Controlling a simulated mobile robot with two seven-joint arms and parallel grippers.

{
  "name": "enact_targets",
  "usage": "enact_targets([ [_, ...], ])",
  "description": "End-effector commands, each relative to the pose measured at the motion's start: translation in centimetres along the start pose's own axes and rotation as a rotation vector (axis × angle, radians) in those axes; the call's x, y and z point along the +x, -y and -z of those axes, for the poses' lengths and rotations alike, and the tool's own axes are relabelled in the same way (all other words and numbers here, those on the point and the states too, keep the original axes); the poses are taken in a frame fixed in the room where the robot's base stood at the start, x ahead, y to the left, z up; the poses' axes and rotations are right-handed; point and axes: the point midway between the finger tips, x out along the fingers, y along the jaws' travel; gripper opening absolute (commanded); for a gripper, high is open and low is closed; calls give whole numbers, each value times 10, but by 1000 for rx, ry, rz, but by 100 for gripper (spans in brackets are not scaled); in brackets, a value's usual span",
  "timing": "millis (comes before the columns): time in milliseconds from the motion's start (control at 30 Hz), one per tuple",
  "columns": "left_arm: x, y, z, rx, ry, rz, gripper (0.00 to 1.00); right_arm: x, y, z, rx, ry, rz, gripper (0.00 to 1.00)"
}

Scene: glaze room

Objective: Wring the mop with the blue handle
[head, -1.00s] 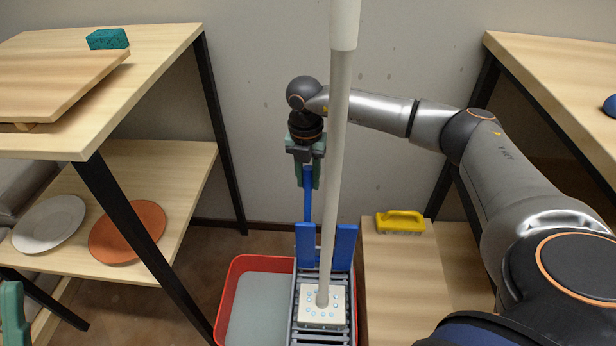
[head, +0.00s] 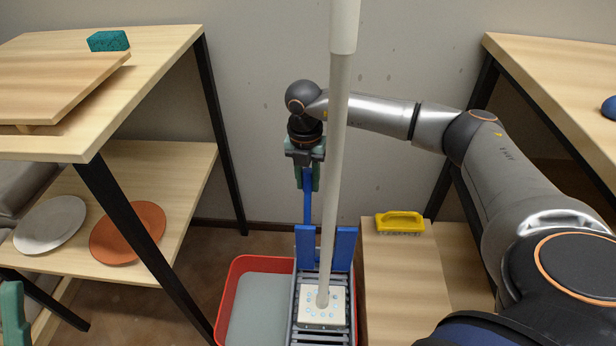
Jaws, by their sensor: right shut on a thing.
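A mop stands upright with a pale grey pole (head: 335,170) and a white upper grip (head: 344,25); no blue shows on its handle. Its flat white head (head: 322,307), dotted with pale blue drops, lies on the grey slatted wringer (head: 308,338) at the right side of a red bucket (head: 232,285). Blue plates (head: 345,248) rise behind the head. My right gripper (head: 307,183) is shut on the upper end of the wringer's blue lever (head: 307,208), behind the pole. A green fingertip of my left gripper (head: 14,315) shows at the lower left edge; the rest is out of view.
Greyish water (head: 258,308) fills the bucket's left part. A yellow brush (head: 400,223) lies on a low wooden surface (head: 385,290) to the right. The left shelf unit holds a white plate (head: 50,224), an orange plate (head: 127,233) and a teal sponge (head: 108,41).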

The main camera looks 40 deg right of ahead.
Motion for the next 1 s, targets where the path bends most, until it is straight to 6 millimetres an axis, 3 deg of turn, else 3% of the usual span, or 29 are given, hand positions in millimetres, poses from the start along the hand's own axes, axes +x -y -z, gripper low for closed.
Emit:
enact_targets([
  [200, 12, 6, 13, 27, -7, -5, 50, -6, 7, 22, -3, 91, -9, 0],
  [500, 14, 9, 14, 41, -4, 3, 50, -6, 12, 51, 1, 202, -32, 0],
  [900, 14, 9, 15, 39, -4, 4, 50, -7, 13, 56, 7, 216, -41, 0],
  [933, 14, 9, 15, 39, -4, 4, 50, -7, 13, 56, 7, 216, -41, 32],
  [1000, 14, 9, 15, 38, -4, 5, 50, -7, 12, 56, 6, 216, -41, 40],
])
